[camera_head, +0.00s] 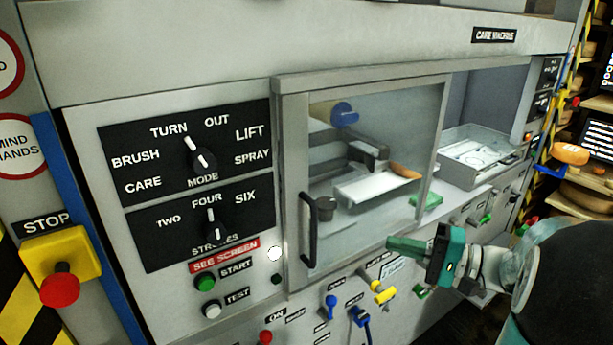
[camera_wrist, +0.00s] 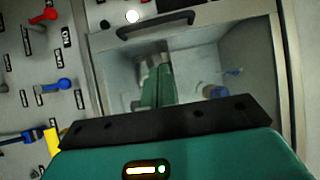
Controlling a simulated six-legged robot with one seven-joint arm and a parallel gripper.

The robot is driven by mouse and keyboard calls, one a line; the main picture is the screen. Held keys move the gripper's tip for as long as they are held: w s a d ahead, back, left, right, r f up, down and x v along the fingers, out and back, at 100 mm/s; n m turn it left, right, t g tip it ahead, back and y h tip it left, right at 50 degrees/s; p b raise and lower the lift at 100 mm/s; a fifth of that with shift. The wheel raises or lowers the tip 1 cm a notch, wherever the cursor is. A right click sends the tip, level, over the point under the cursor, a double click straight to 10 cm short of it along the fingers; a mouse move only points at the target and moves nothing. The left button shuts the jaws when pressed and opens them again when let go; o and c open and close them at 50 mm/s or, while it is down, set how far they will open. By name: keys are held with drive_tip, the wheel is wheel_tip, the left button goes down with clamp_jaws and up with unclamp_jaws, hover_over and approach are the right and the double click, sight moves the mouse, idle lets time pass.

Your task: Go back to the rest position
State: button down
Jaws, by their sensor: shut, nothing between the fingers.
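My green gripper (camera_head: 405,246) is in front of the care machine (camera_head: 330,50), at the lower right of the head view. Its fingers are together with nothing between them and point left, toward the machine's glass door (camera_head: 375,170). In the wrist view my gripper (camera_wrist: 158,75) shows its green fingers in front of the door, whose black handle (camera_wrist: 155,25) lies beyond them. The door looks closed, with the handle (camera_head: 308,228) at its left edge in the head view. I cannot tell the exact gap between fingers and glass.
The mode dial (camera_head: 203,160) and strokes dial (camera_head: 216,228) are on the left panel. A yellow stop box (camera_head: 62,255) with a red button stands at far left. Blue and yellow levers (camera_head: 384,292) stick out below the door. An open metal tray (camera_head: 480,155) is at right.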

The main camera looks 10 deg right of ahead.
drive_tip(key=s+a+f+n+g+h, duration=0.1)
drive_tip(key=s+a+n+g+h, duration=0.1)
drive_tip(key=s+a+h, duration=0.4)
drive_tip(key=s+a+f+n+g+h, duration=0.2)
drive_tip(key=s+a+n+h, duration=0.3)
drive_tip(key=a+h, duration=0.3)
drive_tip(key=shift+s+f+g, duration=0.3)
drive_tip(key=shift+s+g, duration=0.05)
drive_tip(key=shift+g, duration=0.25)
